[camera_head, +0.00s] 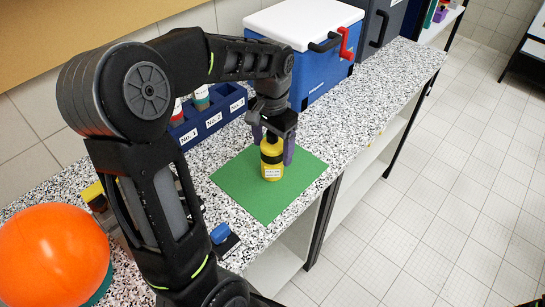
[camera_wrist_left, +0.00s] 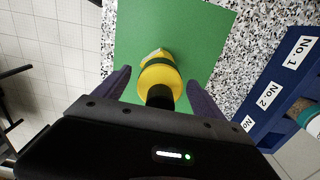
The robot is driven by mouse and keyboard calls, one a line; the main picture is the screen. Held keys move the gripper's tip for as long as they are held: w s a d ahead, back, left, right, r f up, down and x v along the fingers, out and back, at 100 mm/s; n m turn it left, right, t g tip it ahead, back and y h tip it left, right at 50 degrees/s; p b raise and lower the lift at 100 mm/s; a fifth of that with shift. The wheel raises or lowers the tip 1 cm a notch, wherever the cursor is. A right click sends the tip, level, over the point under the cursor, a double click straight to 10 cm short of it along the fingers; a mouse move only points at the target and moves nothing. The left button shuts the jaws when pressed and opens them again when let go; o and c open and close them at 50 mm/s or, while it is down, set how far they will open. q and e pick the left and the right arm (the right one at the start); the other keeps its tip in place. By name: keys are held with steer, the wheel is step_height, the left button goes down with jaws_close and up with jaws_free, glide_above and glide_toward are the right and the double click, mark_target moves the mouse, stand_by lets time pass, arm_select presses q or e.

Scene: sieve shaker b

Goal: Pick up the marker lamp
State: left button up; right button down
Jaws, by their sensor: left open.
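The marker lamp (camera_head: 271,163), a small yellow cylinder with a dark band and a white label, stands upright on a green mat (camera_head: 238,186). My left gripper (camera_head: 273,150) points down over it, open, with one finger on each side of its upper part. In the left wrist view the lamp (camera_wrist_left: 158,78) shows between the two purple-grey fingers of the gripper (camera_wrist_left: 157,82), with its black top towards the palm. I cannot tell whether either finger touches it. My right gripper is out of view.
A blue rack (camera_head: 213,119) with numbered slots and some jars stands behind the mat. A blue cooler (camera_head: 312,75) with a white lid is at the back. A large orange ball (camera_head: 50,255) is at the left. The speckled counter (camera_head: 375,88) is clear on the right.

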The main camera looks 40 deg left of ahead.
arm_select(q)
steer(key=shift+c, duration=0.6)
jaws_close()
stand_by(0.6)
